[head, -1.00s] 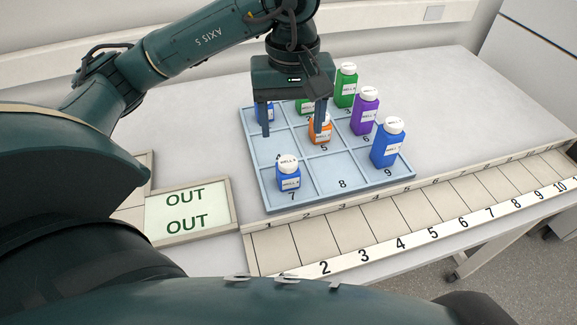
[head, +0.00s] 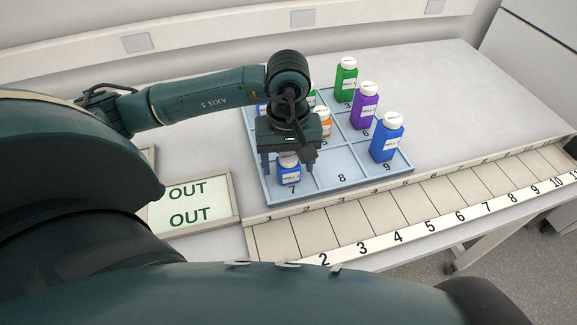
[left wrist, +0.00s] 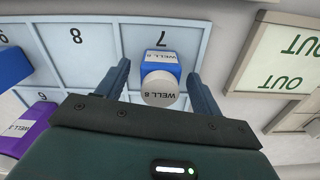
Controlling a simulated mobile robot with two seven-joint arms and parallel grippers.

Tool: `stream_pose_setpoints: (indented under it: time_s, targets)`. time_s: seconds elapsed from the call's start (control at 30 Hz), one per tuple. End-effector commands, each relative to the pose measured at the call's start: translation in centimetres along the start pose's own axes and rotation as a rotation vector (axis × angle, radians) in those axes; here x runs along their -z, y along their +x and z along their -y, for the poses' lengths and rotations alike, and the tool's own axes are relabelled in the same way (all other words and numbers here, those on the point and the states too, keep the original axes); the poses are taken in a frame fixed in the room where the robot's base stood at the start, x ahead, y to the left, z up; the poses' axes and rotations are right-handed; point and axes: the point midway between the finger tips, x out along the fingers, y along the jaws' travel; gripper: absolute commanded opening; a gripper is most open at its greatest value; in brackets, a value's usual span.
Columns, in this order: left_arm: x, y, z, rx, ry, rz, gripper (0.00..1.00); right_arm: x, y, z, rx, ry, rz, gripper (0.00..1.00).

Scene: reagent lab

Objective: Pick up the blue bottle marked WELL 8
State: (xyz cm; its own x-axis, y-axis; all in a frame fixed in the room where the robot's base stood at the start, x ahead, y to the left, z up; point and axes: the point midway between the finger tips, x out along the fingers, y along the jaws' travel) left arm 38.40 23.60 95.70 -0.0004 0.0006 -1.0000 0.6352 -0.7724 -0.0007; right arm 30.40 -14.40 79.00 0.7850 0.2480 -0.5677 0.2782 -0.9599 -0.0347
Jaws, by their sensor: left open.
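The blue bottle marked WELL 8 (left wrist: 162,65) stands upright in compartment 7 of the tray. It has a white cap with the label on it. In the head view this blue bottle (head: 289,173) is partly covered by my left gripper (head: 289,170). In the left wrist view my left gripper (left wrist: 158,85) is open, with one finger on each side of the bottle and a gap on both sides. The fingers are not closed on it. My right gripper is not in view.
The blue tray (head: 330,182) has empty compartment 8 beside the bottle. A taller blue bottle (head: 387,140) stands in 9, a purple one (head: 364,108) in 6, a green one (head: 346,82) in 3, and an orange one (head: 325,124) in 5. An OUT plate (head: 187,204) lies at left.

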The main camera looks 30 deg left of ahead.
Motion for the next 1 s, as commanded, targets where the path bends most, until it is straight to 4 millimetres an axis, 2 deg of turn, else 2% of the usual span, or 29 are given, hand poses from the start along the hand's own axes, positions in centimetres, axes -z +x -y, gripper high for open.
stream_pose_setpoints:
  time_s: [0.17, 0.77, 1.0]
  targets:
    - [0.00, 0.00, -0.02, 0.000, 0.000, 0.000, 0.65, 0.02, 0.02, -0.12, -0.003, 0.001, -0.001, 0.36]
    - [-0.01, -0.04, -0.03, -0.001, 0.000, 0.000, 0.16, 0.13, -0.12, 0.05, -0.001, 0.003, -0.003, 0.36]
    - [0.02, -0.21, -0.06, -0.002, -0.001, 0.000, 0.16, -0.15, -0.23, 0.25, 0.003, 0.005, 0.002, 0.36]
